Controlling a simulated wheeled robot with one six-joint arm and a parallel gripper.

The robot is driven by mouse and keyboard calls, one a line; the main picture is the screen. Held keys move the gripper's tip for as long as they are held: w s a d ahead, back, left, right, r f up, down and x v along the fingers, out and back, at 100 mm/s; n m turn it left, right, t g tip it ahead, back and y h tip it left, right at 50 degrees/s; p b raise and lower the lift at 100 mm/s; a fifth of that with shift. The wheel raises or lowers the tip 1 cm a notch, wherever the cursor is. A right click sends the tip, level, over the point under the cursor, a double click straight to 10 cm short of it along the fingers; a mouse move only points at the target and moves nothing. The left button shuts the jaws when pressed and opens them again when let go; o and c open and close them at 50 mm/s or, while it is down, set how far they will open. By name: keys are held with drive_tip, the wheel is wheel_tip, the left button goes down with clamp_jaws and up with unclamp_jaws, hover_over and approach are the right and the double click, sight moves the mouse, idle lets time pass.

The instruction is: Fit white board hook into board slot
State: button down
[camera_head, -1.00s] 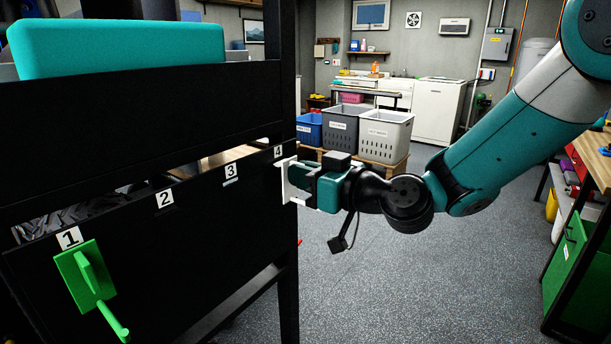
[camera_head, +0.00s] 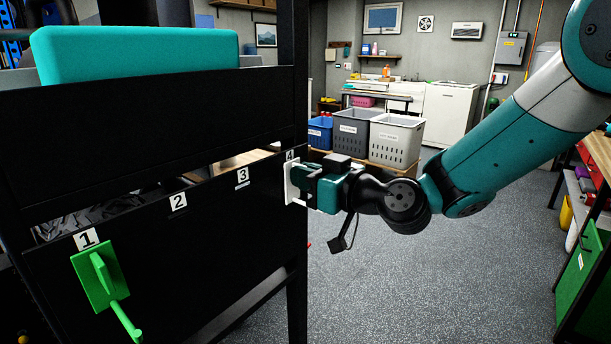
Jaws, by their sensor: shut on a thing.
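The white board hook (camera_head: 290,183) is upright at the right end of the black board (camera_head: 215,235), just below the label 4 (camera_head: 290,155). My gripper (camera_head: 303,182) is shut on the hook from the right. The hook's plate is at or very near the board face; I cannot tell whether it touches. My gripper hides part of the hook, and the slot under label 4 is hidden. Slots show as small marks under label 3 (camera_head: 242,175). A green hook (camera_head: 102,278) hangs below label 1 (camera_head: 86,239). Label 2 (camera_head: 178,201) has no hook under it.
A teal block (camera_head: 140,55) lies above the board's upper black panel. Behind my gripper, blue, dark grey and light grey baskets (camera_head: 396,141) stand on a wooden pallet. A workbench with a green front (camera_head: 580,275) is at the right. The grey floor between is clear.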

drive_tip(key=c, duration=1.2)
unclamp_jaws()
drive_tip(key=shift+o, duration=0.2)
drive_tip(key=b+v, duration=0.7)
drive_tip(key=v, duration=1)
drive_tip(key=shift+d+b, duration=0.15)
drive_tip(key=shift+b, duration=0.2)
